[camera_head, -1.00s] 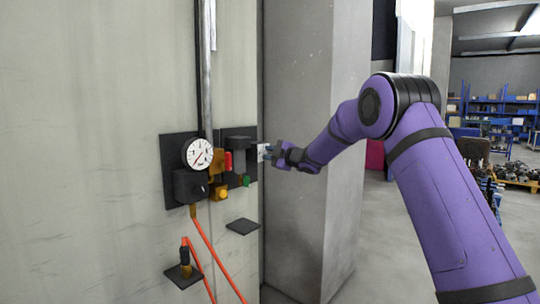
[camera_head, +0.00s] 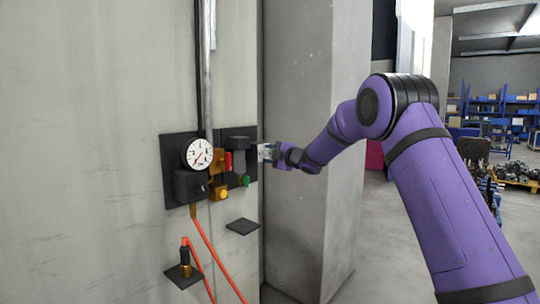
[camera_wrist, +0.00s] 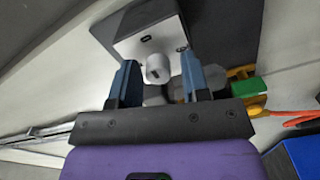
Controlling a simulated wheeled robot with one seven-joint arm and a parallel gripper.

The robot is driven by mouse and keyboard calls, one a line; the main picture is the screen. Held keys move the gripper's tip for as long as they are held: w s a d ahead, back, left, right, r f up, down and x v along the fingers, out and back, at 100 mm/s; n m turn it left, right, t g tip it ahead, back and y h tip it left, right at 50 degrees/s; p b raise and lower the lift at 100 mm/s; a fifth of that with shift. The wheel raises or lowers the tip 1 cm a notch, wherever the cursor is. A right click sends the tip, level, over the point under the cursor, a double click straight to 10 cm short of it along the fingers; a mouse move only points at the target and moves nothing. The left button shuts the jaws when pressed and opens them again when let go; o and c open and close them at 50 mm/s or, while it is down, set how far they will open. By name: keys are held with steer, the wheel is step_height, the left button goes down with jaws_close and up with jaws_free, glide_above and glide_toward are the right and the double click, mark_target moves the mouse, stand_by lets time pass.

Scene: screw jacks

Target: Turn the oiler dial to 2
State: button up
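The oiler dial, a small pale round knob (camera_wrist: 157,68), stands out from a light plate on a dark block (camera_wrist: 150,18) in the wrist view. Dark marks show on the plate, too small to read as numbers. My gripper (camera_wrist: 158,72) is open, with one blue finger on each side of the knob and visible gaps between. I cannot tell how deep the fingertips reach. In the head view my gripper (camera_head: 268,152) is at the right edge of the wall panel, close to a pale plate, and hides the dial there.
On the wall are a round gauge (camera_head: 198,154), a red part (camera_head: 228,161), a yellow button (camera_head: 221,193), a green part (camera_head: 245,181) and an orange hose (camera_head: 212,245). A small dark shelf (camera_head: 243,226) juts out below. A concrete pillar (camera_head: 318,90) stands right behind my gripper.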

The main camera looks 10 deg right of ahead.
steer(key=shift+o, duration=0.2)
steer(key=shift+r, duration=0.1)
steer(key=v, duration=1)
steer(key=shift+s+d, duration=0.2)
steer(key=shift+s, duration=0.1)
